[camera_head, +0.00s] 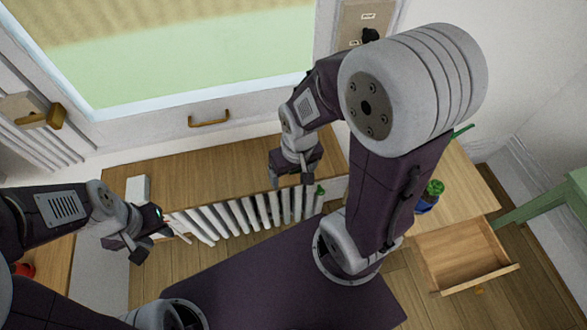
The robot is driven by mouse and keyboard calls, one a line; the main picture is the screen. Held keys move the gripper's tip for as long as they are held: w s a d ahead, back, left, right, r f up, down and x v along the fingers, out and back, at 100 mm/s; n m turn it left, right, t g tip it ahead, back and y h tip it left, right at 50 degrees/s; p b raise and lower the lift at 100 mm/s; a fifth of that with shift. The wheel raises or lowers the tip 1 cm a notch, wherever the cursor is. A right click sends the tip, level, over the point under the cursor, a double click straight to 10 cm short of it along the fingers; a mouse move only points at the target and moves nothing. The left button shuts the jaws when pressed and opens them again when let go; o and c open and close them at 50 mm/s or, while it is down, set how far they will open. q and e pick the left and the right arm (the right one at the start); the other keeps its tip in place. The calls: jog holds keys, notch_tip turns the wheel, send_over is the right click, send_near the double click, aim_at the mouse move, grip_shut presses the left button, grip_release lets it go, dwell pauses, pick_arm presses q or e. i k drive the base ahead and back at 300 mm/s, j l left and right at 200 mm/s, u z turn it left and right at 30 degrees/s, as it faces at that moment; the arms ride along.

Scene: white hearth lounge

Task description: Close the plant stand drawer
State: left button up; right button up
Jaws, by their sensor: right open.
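The plant stand (474,192) is a light wooden piece on the right, partly hidden behind my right arm. Its drawer (465,257) is pulled well out toward the bottom of the picture and looks empty. A small knob (479,290) shows on the drawer front. My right gripper (291,181) is open and empty, over the wooden shelf above the radiator, well left of the drawer. My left gripper (150,236) is at the left, near the radiator's left end, far from the drawer; its fingers look apart with nothing between them.
A blue pot with a green plant (434,190) stands on the plant stand beside my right arm. A green table (550,205) is at the right edge. A white radiator (250,212) runs under the wooden shelf (205,170). Wooden floor shows around the drawer.

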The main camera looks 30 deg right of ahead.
aim_at(450, 259)
jog(key=k+j+z, duration=0.15)
jog(key=z, duration=0.35)
jog(key=k+z, duration=0.15)
jog(key=z, duration=0.35)
jog(key=k+z, duration=0.2)
jog(key=z, duration=0.3)
jog(key=k+z, duration=0.15)
jog(key=z, duration=0.3)
jog(key=k+l+z, duration=0.1)
jog(key=z, duration=0.4)
jog(key=k+l+z, duration=0.2)
jog(key=z, duration=0.3)
